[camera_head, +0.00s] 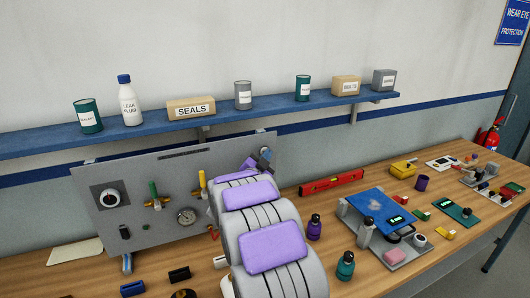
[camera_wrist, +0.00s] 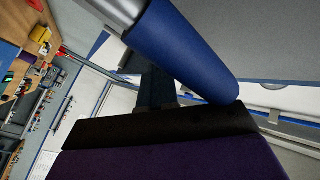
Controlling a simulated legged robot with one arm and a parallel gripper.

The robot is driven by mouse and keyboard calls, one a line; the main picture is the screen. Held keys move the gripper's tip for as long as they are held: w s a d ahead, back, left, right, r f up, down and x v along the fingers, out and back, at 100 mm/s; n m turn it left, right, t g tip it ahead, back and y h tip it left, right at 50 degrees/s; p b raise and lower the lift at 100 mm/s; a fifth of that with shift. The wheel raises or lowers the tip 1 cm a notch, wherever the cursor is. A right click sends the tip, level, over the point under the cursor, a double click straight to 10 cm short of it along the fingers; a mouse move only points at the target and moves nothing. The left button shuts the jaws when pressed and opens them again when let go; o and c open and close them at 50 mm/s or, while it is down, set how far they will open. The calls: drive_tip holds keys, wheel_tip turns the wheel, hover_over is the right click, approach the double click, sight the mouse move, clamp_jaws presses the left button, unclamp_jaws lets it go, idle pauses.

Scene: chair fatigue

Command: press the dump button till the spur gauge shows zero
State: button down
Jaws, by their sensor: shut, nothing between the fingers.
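A grey upright panel (camera_head: 150,180) stands at the back of the bench. I cannot tell which part is the dump button. My purple-padded arm covers the panel's right side. My gripper (camera_wrist: 165,122) is shut and empty. A blue cylinder on a silver stem (camera_wrist: 185,50) lies close before it; contact is unclear.
A blue shelf (camera_head: 220,118) with cans, boxes and a bottle runs above the panel. On the bench right of my arm are a red level (camera_head: 331,182), a purple bottle (camera_head: 314,227), a green bottle (camera_head: 345,265) and a blue-topped fixture (camera_head: 372,207).

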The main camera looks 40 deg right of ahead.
drive_tip(key=shift+w, duration=0.25)
idle(0.7)
drive_tip(key=shift+f, duration=0.15)
drive_tip(key=shift+s+f, duration=0.1)
drive_tip(key=shift+s, duration=0.05)
drive_tip(key=shift+s+a, duration=0.25)
drive_tip(key=shift+s, duration=0.1)
drive_tip(key=shift+s, duration=0.1)
drive_tip(key=shift+b, duration=0.3)
